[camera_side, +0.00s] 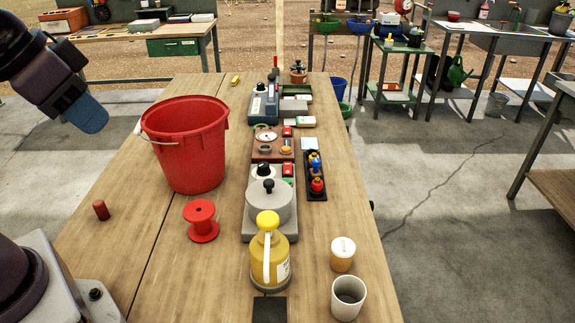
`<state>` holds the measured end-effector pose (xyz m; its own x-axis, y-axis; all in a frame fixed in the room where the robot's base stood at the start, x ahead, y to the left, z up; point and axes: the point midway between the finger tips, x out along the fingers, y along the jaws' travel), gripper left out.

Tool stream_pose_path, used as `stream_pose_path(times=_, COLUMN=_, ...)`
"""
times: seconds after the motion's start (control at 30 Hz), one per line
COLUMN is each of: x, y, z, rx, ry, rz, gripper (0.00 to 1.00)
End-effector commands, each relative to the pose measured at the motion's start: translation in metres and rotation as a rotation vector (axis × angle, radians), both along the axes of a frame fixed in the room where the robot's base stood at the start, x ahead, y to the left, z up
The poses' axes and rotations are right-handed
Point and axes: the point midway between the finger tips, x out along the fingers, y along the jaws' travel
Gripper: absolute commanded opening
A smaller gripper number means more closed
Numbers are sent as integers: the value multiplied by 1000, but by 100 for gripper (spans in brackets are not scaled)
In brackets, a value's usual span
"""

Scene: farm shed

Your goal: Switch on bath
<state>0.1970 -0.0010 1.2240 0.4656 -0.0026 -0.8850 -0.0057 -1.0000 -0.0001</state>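A grey appliance with a round lidded pot (269,204) stands in the middle of the table. It looks like the bath, though I cannot read a label. A dark knob sits on its lid. Behind the pot are a white dial with a black knob (264,171) and a small red switch (288,169); I cannot tell the switch's position. My gripper (90,116) appears as a dark arm end with a blue tip at the upper left, above the table and well left of the bath. No separate fingers can be made out, and it touches nothing.
A red bucket (186,150) stands between my arm and the bath. A red spool (202,222) lies left of the bath, and a yellow pump bottle (269,255) stands in front. A brown panel with a gauge (268,146) and a blue-grey device (263,103) stand behind.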

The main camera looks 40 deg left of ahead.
Motion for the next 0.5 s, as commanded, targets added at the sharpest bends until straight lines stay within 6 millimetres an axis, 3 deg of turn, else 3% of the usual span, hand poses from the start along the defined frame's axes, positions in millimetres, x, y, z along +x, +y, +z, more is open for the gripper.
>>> stream_pose_path(times=0.23, x=19, y=-3, z=-23, rx=-12, ry=147, rz=-17, gripper=0)
stream_pose_path(times=0.5, x=86, y=-1, z=-39, rx=-30, ry=279, rz=30, gripper=0)
